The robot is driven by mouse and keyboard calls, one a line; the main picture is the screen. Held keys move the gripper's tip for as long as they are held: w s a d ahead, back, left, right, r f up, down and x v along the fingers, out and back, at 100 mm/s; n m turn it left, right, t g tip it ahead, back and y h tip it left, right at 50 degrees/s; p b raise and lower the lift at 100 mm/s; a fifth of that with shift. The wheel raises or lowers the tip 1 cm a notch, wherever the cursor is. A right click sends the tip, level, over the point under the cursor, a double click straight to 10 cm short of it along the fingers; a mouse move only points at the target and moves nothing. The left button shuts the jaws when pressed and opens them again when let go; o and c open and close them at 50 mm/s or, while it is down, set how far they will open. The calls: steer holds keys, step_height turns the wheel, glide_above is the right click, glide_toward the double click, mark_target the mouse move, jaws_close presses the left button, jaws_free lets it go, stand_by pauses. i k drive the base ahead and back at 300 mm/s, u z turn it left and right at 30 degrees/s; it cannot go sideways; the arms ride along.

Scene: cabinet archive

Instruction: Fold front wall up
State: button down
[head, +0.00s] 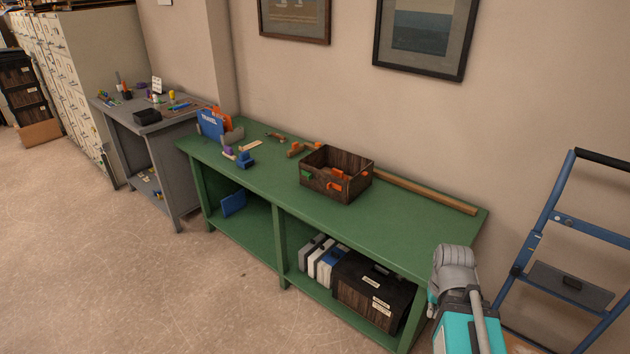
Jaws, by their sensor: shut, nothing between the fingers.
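A dark brown wooden crate (323,190) stands on the green bench (400,215), right of its middle. At this size I cannot tell which side is the front wall or whether one is hinged. Orange pieces (341,172) show inside and at its rim, and a green piece (306,174) shows at its left side. My arm, grey with a teal base, is at the lower right, apart from the crate. My gripper cannot be made out.
A long wooden strip (430,194) lies along the bench's back edge. A blue ladder (541,222) stands at right. The bench's right front is clear.

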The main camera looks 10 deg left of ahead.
mark_target(320, 180)
steer(key=k, duration=0.2)
steer(key=u, duration=0.25)
steer(key=i, duration=1.45)
steer(key=z, duration=0.4)
